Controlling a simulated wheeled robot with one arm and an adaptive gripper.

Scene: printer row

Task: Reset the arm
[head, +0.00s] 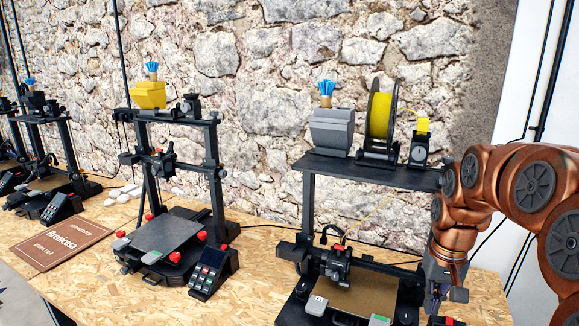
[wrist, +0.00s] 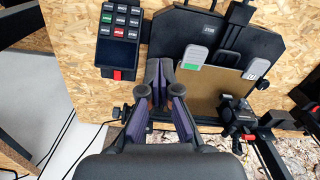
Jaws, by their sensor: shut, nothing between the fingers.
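My copper-coloured arm comes in from the right in the head view, with my gripper (head: 440,296) pointing down beside the right-hand printer (head: 345,172). In the wrist view my gripper (wrist: 160,78) shows its dark purple fingers shut, with nothing between them. The fingers are over the front edge of the printer base, between its button panel (wrist: 120,35) and the tan print bed (wrist: 215,85). I cannot tell the exact height of the fingertips above it.
A yellow spool (head: 380,115) and a grey bin (head: 335,130) sit on the right printer's top. A second printer (head: 170,245) and a brown Brentosa board (head: 60,240) stand left on the chipboard table (head: 255,280). A stone wall (head: 260,90) is behind.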

